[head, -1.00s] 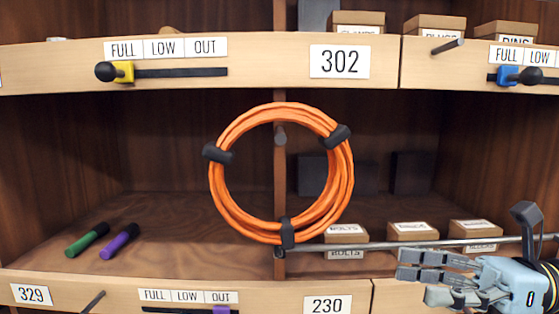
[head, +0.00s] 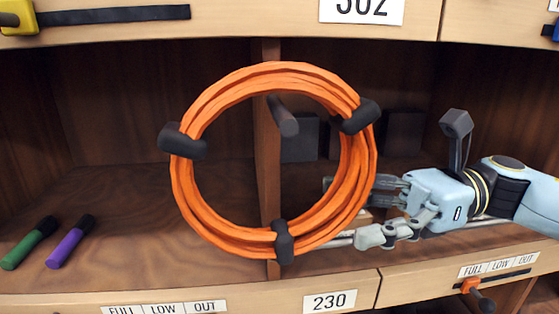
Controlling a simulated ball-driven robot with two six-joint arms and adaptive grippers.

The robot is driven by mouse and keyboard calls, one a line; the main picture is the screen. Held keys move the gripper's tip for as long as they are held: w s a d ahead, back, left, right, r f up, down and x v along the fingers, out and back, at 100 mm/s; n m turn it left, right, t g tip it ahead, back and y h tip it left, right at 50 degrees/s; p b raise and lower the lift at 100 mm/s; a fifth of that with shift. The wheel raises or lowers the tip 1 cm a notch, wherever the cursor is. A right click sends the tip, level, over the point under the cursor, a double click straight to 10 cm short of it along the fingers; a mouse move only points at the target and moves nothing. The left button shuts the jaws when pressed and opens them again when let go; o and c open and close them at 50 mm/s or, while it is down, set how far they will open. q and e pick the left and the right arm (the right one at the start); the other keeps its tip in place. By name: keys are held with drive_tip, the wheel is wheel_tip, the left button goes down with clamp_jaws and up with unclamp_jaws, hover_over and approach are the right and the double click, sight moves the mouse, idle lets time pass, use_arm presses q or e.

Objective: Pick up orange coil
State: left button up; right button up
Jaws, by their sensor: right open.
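The orange coil (head: 210,219) is a ring of several loops bound by black straps. It stands upright in front of the shelf divider, with a dark peg (head: 284,118) showing inside the ring near its top. My right gripper (head: 352,210) is at the coil's lower right side, coming in from the right. Its fingers are open. One finger is partly hidden behind the coil's right side, and another shows in front of the shelf edge. I cannot tell whether they touch the coil. My left gripper is not in view.
Green (head: 29,243) and purple (head: 70,241) markers lie on the shelf at left. Dark boxes (head: 404,134) stand at the back. A grey rod runs behind my right gripper. The shelf edge bears label 230 (head: 329,302) and a slider with an orange part (head: 470,285).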

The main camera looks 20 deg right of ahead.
sight(309, 218)
drive_tip(key=shift+w+a, duration=0.2)
drive_tip(key=shift+a, duration=0.1)
drive_tip(key=shift+w+a, duration=0.15)
drive_tip(key=a+p, duration=0.1)
drive_tip(key=a, duration=0.1)
drive_tip(key=w+a+p, duration=0.1)
drive_tip(key=a, duration=0.1)
drive_tip(key=shift+a+f, duration=0.1)
drive_tip(key=shift+a, duration=0.15)
drive_tip(key=shift+a+f, duration=0.1)
drive_tip(key=shift+a, duration=0.05)
drive_tip(key=shift+c, duration=0.6)
drive_tip(key=c, duration=1.1)
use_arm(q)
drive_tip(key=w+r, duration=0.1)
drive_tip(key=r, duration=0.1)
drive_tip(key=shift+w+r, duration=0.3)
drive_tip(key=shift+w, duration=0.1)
use_arm(e)
clamp_jaws()
